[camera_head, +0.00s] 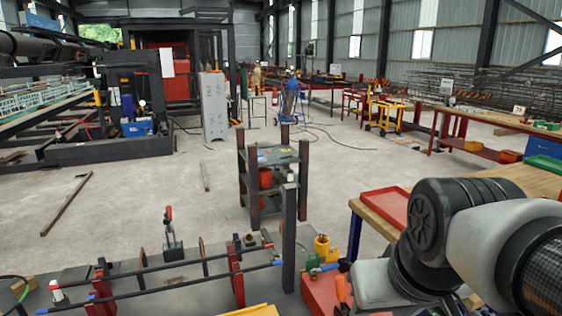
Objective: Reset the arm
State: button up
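My arm (440,222) shows at the lower right as a thick black joint and white-grey links. It is close to the camera and hides part of the red crate and wooden table behind it. My gripper is not in view, so I cannot tell its state or whether it holds anything.
A metal bench (185,292) at the front bears a rebar fixture (180,272) with dark bars in red holders, and a toggle clamp (172,240). A dark shelf rack (272,175) stands behind it. A red tray (387,207) lies on a wooden table. Open concrete floor (150,200) lies left.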

notch_tip(320, 180, up, 12)
jog(key=s+p, duration=0.1)
jog(key=p, duration=1.1)
jog(key=shift+s+a+r+t, duration=0.25)
jog(key=shift+a+t, duration=0.05)
